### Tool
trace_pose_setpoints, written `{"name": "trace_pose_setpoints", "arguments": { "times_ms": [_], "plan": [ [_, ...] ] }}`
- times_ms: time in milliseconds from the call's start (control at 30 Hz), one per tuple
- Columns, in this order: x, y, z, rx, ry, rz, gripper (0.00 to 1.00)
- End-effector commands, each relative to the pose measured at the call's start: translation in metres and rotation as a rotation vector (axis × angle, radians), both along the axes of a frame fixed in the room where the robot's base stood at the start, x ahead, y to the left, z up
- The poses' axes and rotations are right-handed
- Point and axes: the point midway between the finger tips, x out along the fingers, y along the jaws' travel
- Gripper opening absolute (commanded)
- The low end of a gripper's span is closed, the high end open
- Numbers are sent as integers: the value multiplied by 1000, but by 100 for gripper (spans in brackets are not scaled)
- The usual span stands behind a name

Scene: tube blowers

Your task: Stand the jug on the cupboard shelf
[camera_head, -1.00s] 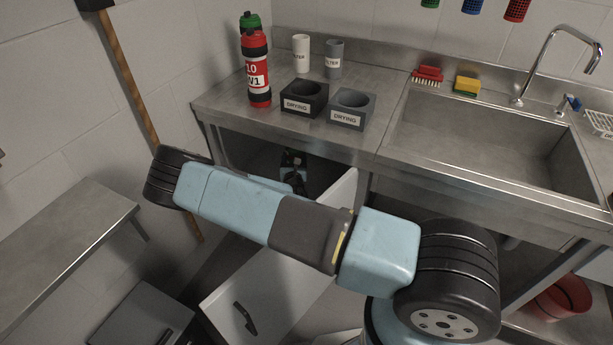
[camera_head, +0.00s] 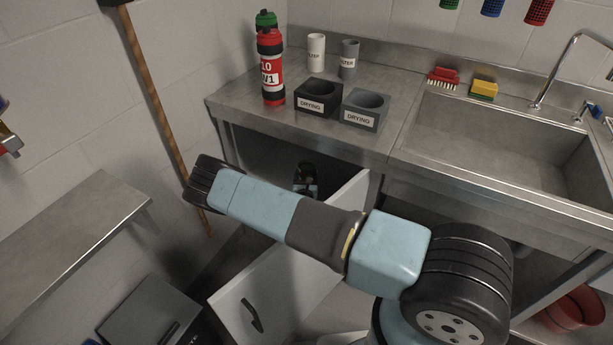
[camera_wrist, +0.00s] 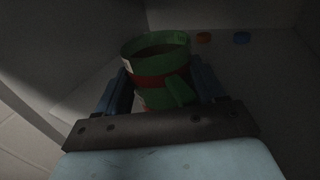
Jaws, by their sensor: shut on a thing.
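The jug (camera_wrist: 157,62) is green with a red band and a green handle toward me. In the wrist view it sits upright or nearly so between the two fingers of my gripper (camera_wrist: 158,86), which is shut on it. Its open rim faces up, and its base is hidden by the gripper. The pale cupboard shelf (camera_wrist: 262,85) lies around and beyond it in dim light. I cannot tell whether the jug touches the shelf. In the head view my gripper (camera_head: 306,178) is a dark shape inside the cupboard opening, and the jug cannot be made out.
The cupboard door (camera_head: 290,285) stands open beside my arm. A side wall (camera_wrist: 60,55) rises at left. Drying blocks (camera_head: 318,97) and a red bottle (camera_head: 271,72) stand on the counter above.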

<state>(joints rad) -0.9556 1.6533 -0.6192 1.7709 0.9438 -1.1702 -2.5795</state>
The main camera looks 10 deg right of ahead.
Motion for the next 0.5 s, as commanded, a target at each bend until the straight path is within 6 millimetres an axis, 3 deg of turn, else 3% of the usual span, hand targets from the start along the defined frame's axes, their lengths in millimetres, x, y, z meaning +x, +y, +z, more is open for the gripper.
{"name": "trace_pose_setpoints", "arguments": {
  "times_ms": [167,200,433,500],
  "plan": [
    [0,0,-2,0,0,0,33],
    [0,0,-2,0,0,0,73],
    [0,0,-1,0,1,-1,94],
    [0,0,-1,0,1,-1,94]
  ]
}}
